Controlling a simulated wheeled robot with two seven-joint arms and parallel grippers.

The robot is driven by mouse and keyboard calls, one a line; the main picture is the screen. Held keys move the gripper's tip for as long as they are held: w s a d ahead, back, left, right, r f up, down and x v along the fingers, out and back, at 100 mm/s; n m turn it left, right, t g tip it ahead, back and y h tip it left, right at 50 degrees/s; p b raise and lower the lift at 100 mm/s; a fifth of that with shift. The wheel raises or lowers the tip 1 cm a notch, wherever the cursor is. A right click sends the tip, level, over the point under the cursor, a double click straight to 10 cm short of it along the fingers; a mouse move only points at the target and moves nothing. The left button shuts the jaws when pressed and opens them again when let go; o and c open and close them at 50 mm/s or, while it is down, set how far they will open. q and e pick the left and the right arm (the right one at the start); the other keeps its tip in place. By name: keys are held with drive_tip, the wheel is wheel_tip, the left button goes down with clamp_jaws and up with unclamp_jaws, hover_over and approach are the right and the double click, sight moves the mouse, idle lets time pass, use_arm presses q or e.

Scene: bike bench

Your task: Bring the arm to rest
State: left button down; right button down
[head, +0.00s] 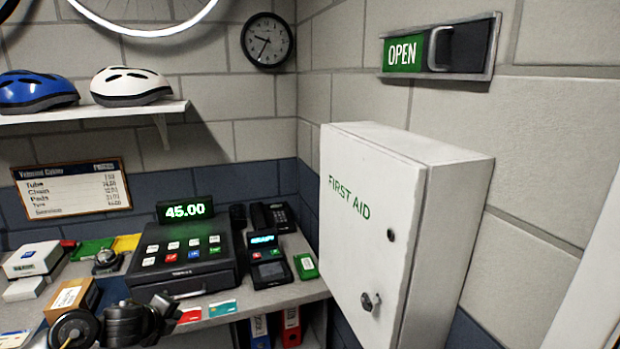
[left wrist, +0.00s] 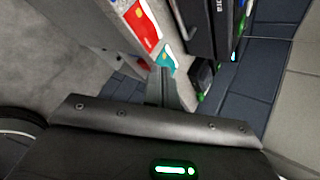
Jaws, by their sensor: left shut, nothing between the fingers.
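My left gripper (head: 166,303) shows low in the head view, in front of the counter's near edge and just below the cash register. Its fingers are shut with nothing between them. In the left wrist view the closed fingers (left wrist: 162,88) point toward the counter, close to a red card (left wrist: 142,26) and a teal card (left wrist: 165,58) in the picture. I cannot tell the exact gap to the counter. My right gripper is in neither view.
The counter holds a cash register (head: 183,257) reading 45.00, a card terminal (head: 266,262), a cardboard box (head: 72,297) and cards (head: 222,308). A white first aid cabinet (head: 372,225) juts from the right wall. Binders (head: 291,328) stand below. Helmets (head: 131,86) sit on a shelf.

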use_arm(q)
drive_tip(key=s+d+f+n, duration=0.7)
drive_tip(key=s+d+f, duration=0.2)
drive_tip(key=s+d, duration=0.25)
drive_tip(key=s+f+n+g+y, duration=0.1)
drive_tip(key=s+f+n+g, duration=0.15)
drive_tip(key=s+n, duration=0.8)
drive_tip(key=s+f+n+g, duration=0.1)
drive_tip(key=s+n+g, duration=0.3)
drive_tip(key=s, duration=1.4)
wheel_tip(320, 180, down, 32)
drive_tip(key=s+r+g+b, duration=0.1)
drive_tip(key=s+b, duration=0.2)
drive_tip(key=s+a+f, duration=0.1)
drive_tip(key=s+f, duration=0.6)
drive_tip(key=s+a+f+g+b, duration=0.1)
drive_tip(key=s+a+f, duration=0.1)
drive_tip(key=s+f, duration=0.6)
drive_tip(key=shift+a+f+b, duration=0.3)
